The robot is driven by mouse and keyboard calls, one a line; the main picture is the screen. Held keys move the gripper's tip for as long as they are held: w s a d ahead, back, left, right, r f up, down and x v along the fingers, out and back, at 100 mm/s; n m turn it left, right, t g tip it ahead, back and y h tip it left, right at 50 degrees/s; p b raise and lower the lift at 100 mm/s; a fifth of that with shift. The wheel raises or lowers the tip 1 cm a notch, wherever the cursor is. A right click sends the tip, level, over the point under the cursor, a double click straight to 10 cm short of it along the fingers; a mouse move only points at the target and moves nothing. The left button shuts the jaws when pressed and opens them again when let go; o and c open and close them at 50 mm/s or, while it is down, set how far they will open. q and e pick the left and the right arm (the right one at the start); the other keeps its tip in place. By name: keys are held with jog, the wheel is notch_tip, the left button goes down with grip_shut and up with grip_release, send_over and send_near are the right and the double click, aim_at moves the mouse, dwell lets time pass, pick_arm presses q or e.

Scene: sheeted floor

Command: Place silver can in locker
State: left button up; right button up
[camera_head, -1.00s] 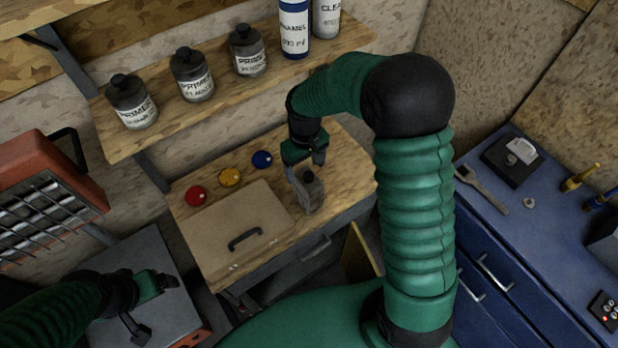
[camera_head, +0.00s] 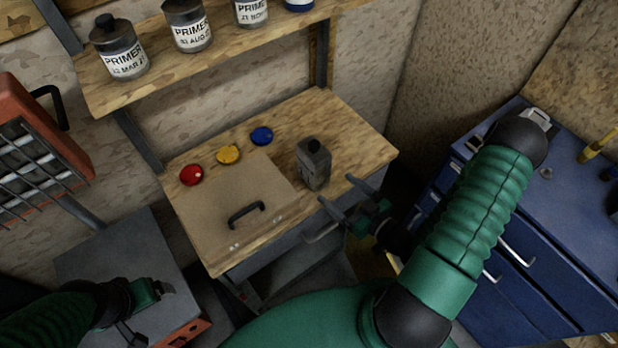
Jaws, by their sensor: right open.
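The silver can (camera_head: 314,165), a grey rectangular can with a dark cap, stands upright on the wooden bench top. A tan panel with a black handle (camera_head: 246,214) lies in the bench top to its left; it may be the locker's lid and looks shut. My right gripper (camera_head: 342,199) is open and empty in front of and to the right of the can, at the bench's front edge, its fingers apart from the can. My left gripper (camera_head: 160,290) is low at the left over a grey box; its jaws are not clear.
Red (camera_head: 191,175), yellow (camera_head: 228,155) and blue (camera_head: 262,136) buttons sit behind the panel. A shelf with primer bottles (camera_head: 121,50) hangs above. An orange heater (camera_head: 40,150) is at left, a grey box (camera_head: 130,250) below it, blue drawers (camera_head: 500,220) at right.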

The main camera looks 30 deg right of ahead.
notch_tip(320, 180, up, 2)
jog(key=s+m+t+h, duration=0.1)
jog(key=t, duration=0.1)
jog(key=p, duration=0.2)
send_near(307, 146)
jog(key=w, duration=0.1)
jog(key=w+f, duration=0.1)
jog(key=w, duration=0.1)
jog(key=w+d+f, duration=0.1)
jog(key=w, duration=0.1)
jog(key=shift+f, duration=0.1)
jog(key=w, duration=0.2)
jog(key=w+p, duration=0.1)
jog(key=w, duration=0.1)
jog(key=w+a, duration=0.1)
jog(key=w, duration=0.1)
jog(key=shift+w, duration=0.25)
pick_arm(q)
jog(key=v, duration=0.2)
jog(key=shift+w+r, duration=0.2)
jog(key=shift+r, duration=0.2)
pick_arm(e)
jog(key=shift+d, duration=0.1)
jog(key=shift+s, duration=0.1)
jog(key=shift+c, duration=1)
jog(key=c, duration=1.2)
grip_shut()
